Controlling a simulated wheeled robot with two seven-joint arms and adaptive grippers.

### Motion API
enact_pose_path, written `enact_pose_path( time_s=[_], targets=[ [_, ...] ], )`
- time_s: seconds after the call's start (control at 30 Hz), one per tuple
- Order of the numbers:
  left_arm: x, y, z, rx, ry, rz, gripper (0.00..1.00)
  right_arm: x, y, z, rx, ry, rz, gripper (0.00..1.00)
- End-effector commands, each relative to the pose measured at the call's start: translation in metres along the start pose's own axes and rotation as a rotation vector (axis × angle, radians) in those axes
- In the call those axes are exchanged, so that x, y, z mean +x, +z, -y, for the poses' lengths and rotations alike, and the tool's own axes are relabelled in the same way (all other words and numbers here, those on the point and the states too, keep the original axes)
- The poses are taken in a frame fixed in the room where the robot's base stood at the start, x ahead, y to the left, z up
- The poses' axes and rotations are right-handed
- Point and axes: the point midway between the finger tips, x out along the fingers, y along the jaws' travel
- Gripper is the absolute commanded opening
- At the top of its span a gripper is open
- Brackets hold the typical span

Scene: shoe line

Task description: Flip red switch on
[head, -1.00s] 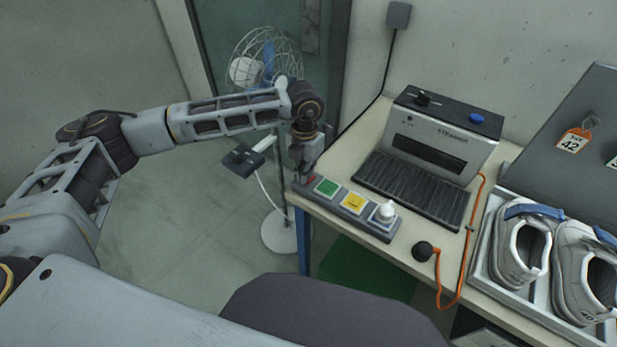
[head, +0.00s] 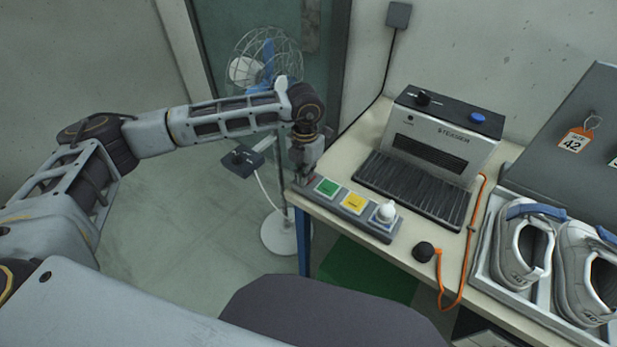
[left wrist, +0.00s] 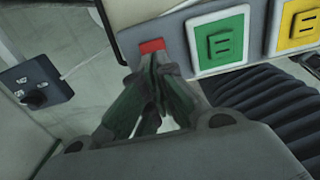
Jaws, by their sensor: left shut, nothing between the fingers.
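The red switch (left wrist: 152,46) shows in the left wrist view as a small red patch at the end of a grey switch panel (head: 345,210). My left gripper (left wrist: 158,62) is shut and empty, its fingertips right at the red switch and covering its lower part. I cannot tell whether they touch it, or which way the switch is set. In the head view my left gripper (head: 304,178) points down at the panel's left end and hides most of the red switch. My right gripper is not in view.
Beside the red switch are a green switch (head: 327,187), a yellow switch (head: 354,203) and a white knob (head: 384,212). A steamer (head: 440,140) stands behind them. A fan (head: 265,62) with a dark control box (head: 242,159) stands left of the table. Shoes (head: 522,255) lie at right.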

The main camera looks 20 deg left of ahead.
Motion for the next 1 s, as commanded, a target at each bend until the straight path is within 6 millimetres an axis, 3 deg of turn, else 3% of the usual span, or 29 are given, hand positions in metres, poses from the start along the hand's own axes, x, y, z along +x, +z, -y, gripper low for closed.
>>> enact_pose_path(
  time_s=[0.67, 1.0],
  targets=[
    [0.006, 0.000, 0.000, 0.000, 0.000, -0.002, 0.00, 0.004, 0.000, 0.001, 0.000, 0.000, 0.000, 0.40],
    [-0.006, 0.000, 0.000, 0.000, 0.000, -0.001, 0.00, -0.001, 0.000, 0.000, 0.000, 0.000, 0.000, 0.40]
  ],
)
